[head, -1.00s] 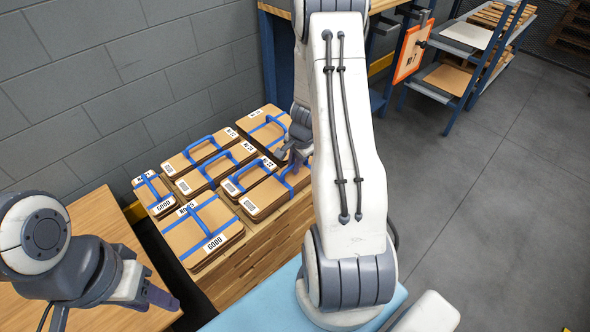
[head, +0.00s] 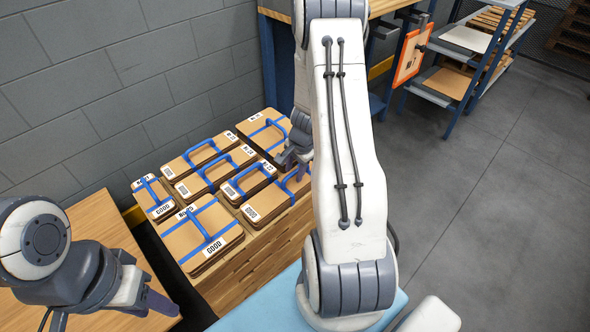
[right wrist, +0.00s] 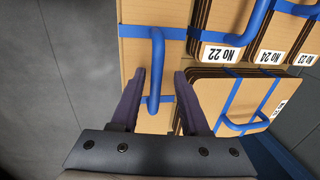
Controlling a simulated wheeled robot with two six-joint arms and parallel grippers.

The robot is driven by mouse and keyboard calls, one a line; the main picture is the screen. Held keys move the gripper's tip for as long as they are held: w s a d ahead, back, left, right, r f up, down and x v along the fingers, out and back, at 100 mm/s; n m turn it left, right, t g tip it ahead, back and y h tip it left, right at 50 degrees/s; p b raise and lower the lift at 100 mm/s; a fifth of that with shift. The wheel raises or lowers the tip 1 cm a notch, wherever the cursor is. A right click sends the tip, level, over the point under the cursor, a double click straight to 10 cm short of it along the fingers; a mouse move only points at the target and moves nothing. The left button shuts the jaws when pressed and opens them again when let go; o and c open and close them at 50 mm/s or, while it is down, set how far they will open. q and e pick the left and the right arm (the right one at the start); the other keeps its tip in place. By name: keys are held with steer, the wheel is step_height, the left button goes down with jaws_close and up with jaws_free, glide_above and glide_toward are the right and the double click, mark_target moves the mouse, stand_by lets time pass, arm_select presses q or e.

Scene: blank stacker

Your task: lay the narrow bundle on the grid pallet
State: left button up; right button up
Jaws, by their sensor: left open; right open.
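Several strapped cardboard bundles lie in rows on a wooden stack (head: 262,252). Narrow bundles with raised blue handles lie in the middle rows, one of them here (head: 213,172). I cannot tell which one the task means. My right gripper (right wrist: 158,88) is open, its fingers on either side of a blue handle (right wrist: 157,60) on a cardboard bundle (right wrist: 135,50), not closed on it. In the head view my right gripper (head: 297,158) is partly hidden by my right arm. My left gripper (head: 155,300) is open and empty over the left table. I cannot identify the grid pallet for certain.
A wooden table (head: 95,240) stands at the left, beside the grey block wall (head: 120,70). A blue-framed rack (head: 480,60) with wooden pallets (head: 500,18) stands at the upper right. The grey floor (head: 500,200) at the right is clear.

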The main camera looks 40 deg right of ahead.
step_height(320, 180, up, 10)
steer(key=s+p, duration=0.2)
steer(key=p, duration=0.2)
steer(key=a+r+n+y, duration=0.1)
steer(key=a+r+n, duration=0.4)
steer(key=a, duration=0.5)
steer(key=a+r+n, duration=0.4)
steer(key=a+n, duration=0.1)
steer(key=a, duration=0.6)
steer(key=s+a+r+n+g, duration=0.1)
steer(key=s+a+r+n, duration=0.2)
steer(key=s+a+n, duration=0.3)
steer(key=s+a+r+n+g, duration=0.1)
steer(key=s+a+r+n, duration=0.2)
steer(key=s, duration=1)
steer(key=a+n, duration=0.3)
steer(key=n, duration=0.2)
steer(key=shift+a+r+n, duration=0.25)
steer(key=shift+a+n, duration=0.05)
steer(key=shift+a, duration=0.05)
step_height(320, 180, up, 14)
steer(key=p, duration=1.5)
steer(key=shift+r, duration=0.25)
